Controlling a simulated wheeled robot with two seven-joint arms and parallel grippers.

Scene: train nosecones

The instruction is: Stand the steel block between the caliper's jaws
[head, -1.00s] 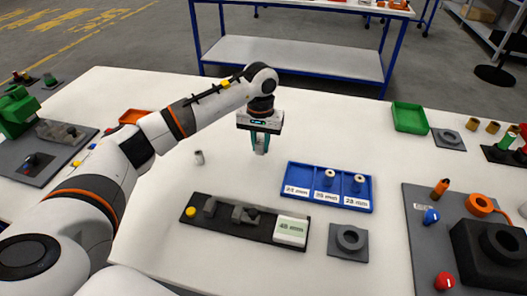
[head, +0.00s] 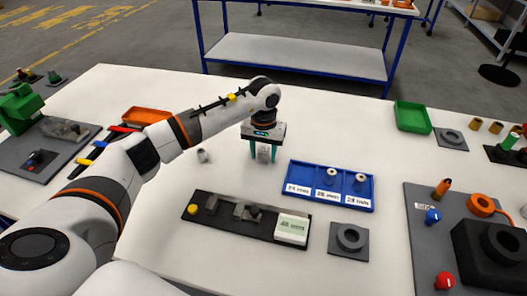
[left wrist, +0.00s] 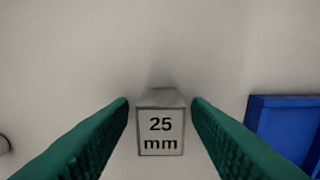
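The steel block (left wrist: 160,132) is a small grey block with "25 mm" on its top face. The caliper (head: 223,211) is a dark bar nearer the front, with grey upright jaws (head: 240,210), a yellow knob and a pale display (head: 292,229). My right gripper is not in view.
The blue tray (head: 330,203) with two small cylinders and size labels lies right of the block. A small grey cylinder (head: 203,156) lies to its left. A grey ring fixture (head: 349,240) is right of the caliper. Table between block and caliper is clear.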

